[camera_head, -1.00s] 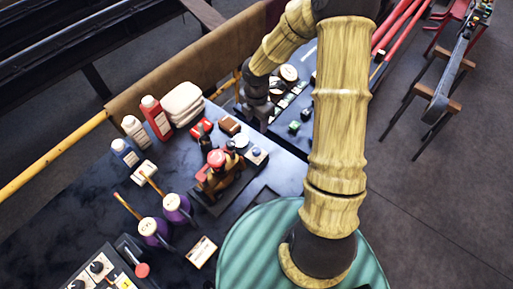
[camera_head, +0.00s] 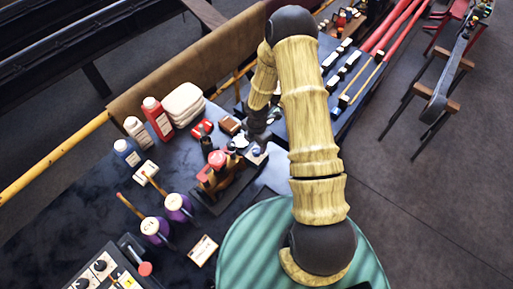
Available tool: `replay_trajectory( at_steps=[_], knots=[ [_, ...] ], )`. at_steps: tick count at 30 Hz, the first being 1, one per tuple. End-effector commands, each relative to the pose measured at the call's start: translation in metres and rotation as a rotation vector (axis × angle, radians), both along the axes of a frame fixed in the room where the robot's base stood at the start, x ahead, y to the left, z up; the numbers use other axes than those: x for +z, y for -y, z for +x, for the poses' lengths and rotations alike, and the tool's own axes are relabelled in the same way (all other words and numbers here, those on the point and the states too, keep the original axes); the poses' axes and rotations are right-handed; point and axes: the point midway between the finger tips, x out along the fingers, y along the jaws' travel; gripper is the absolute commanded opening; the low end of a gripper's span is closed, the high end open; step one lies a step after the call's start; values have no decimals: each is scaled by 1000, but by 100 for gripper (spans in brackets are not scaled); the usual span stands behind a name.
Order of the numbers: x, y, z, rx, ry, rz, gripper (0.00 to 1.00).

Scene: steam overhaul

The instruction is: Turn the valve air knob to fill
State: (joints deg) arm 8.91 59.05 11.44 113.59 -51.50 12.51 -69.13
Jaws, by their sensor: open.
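A brass-brown valve fixture with a red round cap (camera_head: 217,160) stands on a dark base on the blue table. Just to its right is a small pale grey box (camera_head: 256,156) with a dark knob-like spot on top. I cannot tell for sure whether this is the valve air knob, and no fill marking can be read. My gripper (camera_head: 257,144) is open, small and dark in this view. It points down close above the grey box and partly covers it. I cannot tell whether it touches the box.
Bottles (camera_head: 158,118) and a stack of white cloths (camera_head: 182,101) stand at the table's back. A knob panel (camera_head: 99,270) is at lower left. A second table with black blocks lies beyond my arm.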

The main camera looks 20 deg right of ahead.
Motion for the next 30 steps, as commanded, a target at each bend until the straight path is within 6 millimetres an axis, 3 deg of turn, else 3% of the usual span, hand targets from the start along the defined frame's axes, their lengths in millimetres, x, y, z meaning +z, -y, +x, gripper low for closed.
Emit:
replay_trajectory(
  at_steps=[9,20,27,30],
  knots=[
    [-37,0,-1,2,-2,-1,52],
    [-43,0,0,1,0,-1,52],
    [-43,0,0,1,0,0,9],
    [-43,0,0,0,0,0,8]
  ],
)
